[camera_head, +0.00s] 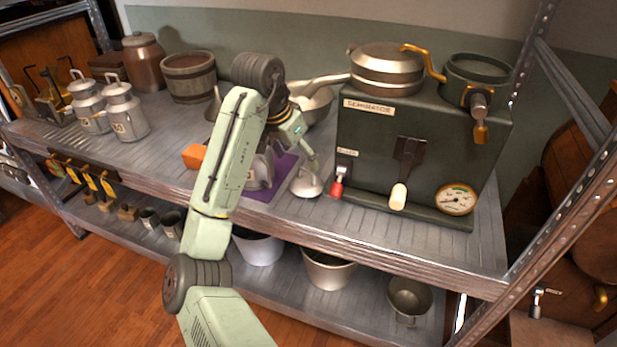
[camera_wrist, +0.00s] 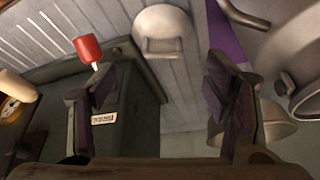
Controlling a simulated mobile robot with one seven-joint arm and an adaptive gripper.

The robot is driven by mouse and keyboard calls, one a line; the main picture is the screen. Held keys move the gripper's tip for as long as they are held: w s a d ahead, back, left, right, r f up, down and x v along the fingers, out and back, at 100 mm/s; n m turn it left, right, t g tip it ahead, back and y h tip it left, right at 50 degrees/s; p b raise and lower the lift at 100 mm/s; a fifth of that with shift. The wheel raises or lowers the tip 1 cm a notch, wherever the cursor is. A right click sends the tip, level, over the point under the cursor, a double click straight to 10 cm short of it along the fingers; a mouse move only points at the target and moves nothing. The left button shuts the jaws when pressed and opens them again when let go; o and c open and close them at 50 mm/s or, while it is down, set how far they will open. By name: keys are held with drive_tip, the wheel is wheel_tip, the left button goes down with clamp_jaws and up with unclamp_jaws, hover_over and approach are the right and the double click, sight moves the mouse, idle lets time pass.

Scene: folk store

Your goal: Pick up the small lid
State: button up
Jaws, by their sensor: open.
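The small lid (camera_head: 306,184) is a pale metal disc with a raised handle. It lies on the upper shelf, just left of the dark green machine. In the wrist view the lid (camera_wrist: 162,30) shows at the top centre, with its handle facing the camera. My gripper (camera_head: 308,152) is open and empty, just above and behind the lid in the head view. In the wrist view the fingers of my gripper (camera_wrist: 160,105) are spread wide, with the lid beyond them towards the top edge. My arm partly hides the shelf left of the lid.
The dark green machine (camera_head: 375,150) with a red-handled lever (camera_head: 337,188) stands close on the right. A purple cloth (camera_head: 268,190) with a larger metal piece (camera_head: 262,172) lies on the left. A metal pan (camera_head: 316,104) is behind. The shelf front (camera_head: 330,233) is clear.

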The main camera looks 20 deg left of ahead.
sight(308, 180)
drive_tip(key=p+x, duration=0.2)
drive_tip(key=x, duration=0.7)
drive_tip(key=shift+a, duration=0.15)
drive_tip(key=shift+c, duration=0.2)
drive_tip(key=c, duration=1.6)
drive_tip(key=shift+o, duration=0.2)
